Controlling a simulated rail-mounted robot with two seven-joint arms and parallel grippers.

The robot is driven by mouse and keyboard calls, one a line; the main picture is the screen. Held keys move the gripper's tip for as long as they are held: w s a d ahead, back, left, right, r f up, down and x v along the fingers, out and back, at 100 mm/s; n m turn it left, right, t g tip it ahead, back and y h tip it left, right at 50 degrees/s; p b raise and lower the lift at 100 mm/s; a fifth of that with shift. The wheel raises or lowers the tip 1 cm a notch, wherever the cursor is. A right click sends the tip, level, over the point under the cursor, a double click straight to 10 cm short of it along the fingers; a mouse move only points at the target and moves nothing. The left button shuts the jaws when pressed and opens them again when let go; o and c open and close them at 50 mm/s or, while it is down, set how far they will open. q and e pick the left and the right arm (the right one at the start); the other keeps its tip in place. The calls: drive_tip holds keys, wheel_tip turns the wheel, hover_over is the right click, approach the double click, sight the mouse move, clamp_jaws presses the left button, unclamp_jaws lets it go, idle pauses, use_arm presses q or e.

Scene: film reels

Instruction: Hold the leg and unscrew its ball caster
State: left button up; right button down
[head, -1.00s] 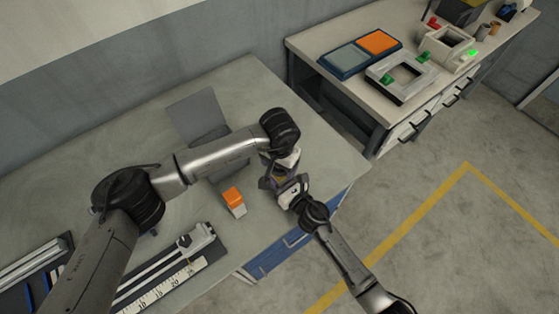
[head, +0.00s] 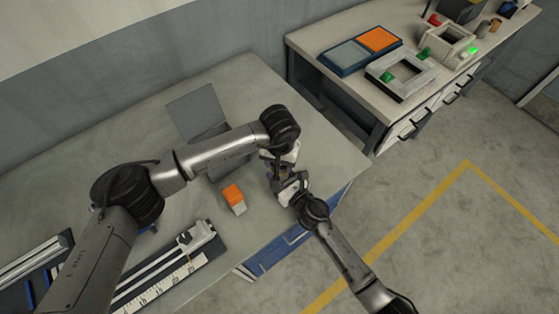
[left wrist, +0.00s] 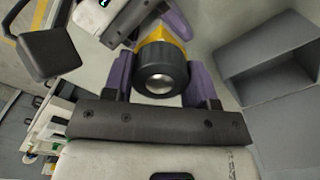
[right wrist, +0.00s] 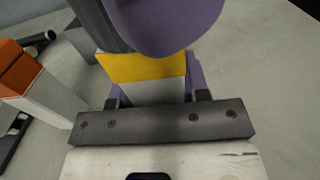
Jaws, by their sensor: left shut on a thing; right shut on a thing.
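The ball caster (left wrist: 160,72), a dark ring with a shiny metal ball, sits between the purple fingers of my left gripper (left wrist: 160,85), which is shut on it. Behind the caster shows the yellow end of the leg (left wrist: 178,42). In the right wrist view the leg (right wrist: 140,68) has a yellow band above a pale grey part. My right gripper (right wrist: 155,90) is shut on that pale part. A purple finger of my left gripper covers the view above the yellow band. Caster and leg are in line; the head view hides the joint between them.
An orange and white block (head: 234,198) stands on the table beside the grippers. A grey open box (left wrist: 275,62) lies near the left gripper. A ruler and rail fixture (head: 170,268) lies at the table's front left. A second bench (head: 350,88) stands at the back right.

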use_arm(q)
drive_tip(key=n, duration=1.1)
drive_tip(key=shift+n, duration=0.4)
drive_tip(key=n, duration=0.3)
drive_tip(key=shift+n, duration=0.3)
drive_tip(key=n, duration=0.7)
drive_tip(key=shift+r+n, duration=0.1)
drive_tip(key=shift+n, duration=0.3)
drive_tip(key=n, duration=0.5)
drive_tip(key=shift+n, duration=0.4)
drive_tip(key=n, duration=0.5)
drive_tip(key=shift+n, duration=0.4)
drive_tip(key=n, duration=0.5)
drive_tip(key=shift+n, duration=0.4)
drive_tip(key=n, duration=1)
drive_tip(key=shift+r, duration=0.1)
